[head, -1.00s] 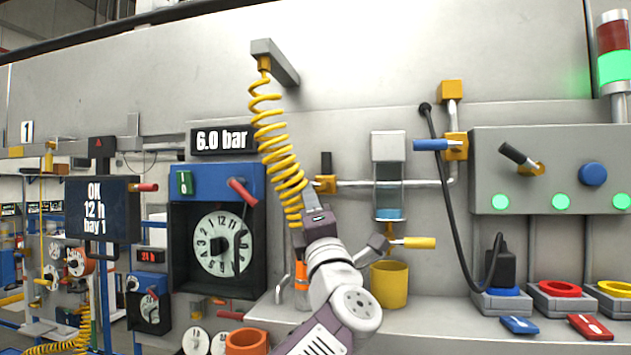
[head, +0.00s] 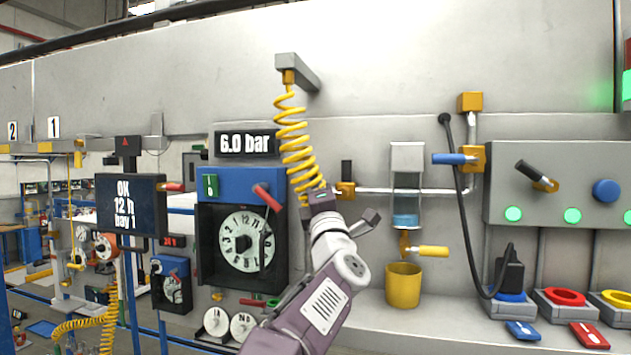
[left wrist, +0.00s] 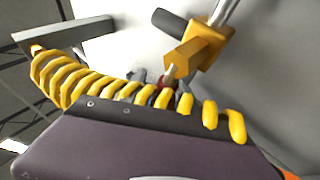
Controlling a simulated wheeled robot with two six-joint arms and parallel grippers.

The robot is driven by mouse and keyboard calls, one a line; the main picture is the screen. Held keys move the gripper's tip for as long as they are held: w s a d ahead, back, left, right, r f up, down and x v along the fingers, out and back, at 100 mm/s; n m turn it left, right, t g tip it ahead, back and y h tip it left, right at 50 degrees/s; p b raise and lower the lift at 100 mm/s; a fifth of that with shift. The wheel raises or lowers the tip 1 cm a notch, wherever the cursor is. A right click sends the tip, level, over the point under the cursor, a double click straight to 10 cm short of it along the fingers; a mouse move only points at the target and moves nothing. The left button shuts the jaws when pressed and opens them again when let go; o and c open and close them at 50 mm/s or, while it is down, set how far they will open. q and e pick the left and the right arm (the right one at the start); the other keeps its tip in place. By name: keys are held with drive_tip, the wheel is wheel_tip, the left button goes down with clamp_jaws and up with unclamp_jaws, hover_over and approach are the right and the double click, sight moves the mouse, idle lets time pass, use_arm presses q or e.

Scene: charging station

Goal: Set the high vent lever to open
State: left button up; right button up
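No lever in view has a readable vent label. The highest handled lever is a blue lever (head: 455,159), lying level and pointing left from a yellow valve block (head: 473,158) on the upright pipe. A lower lever with a yellow handle (head: 432,251) points right under the glass bowl. A black lever (head: 347,170) stands upright on the yellow valve at the pipe's left end. My left gripper (head: 319,197) is beside the yellow coiled hose (head: 293,130), left of and below the blue lever, apart from it. My right gripper is not in view.
The coiled hose also crosses close to my gripper in the left wrist view (left wrist: 100,88). A yellow cup (head: 403,287) stands on the ledge below the glass bowl. A black cable (head: 459,200) hangs right of the pipe. A dial box (head: 240,240) is to the left.

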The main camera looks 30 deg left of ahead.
use_arm(q)
drive_tip(key=shift+w+f, duration=0.1)
drive_tip(key=shift+w, duration=0.1)
clamp_jaws()
idle(1.0)
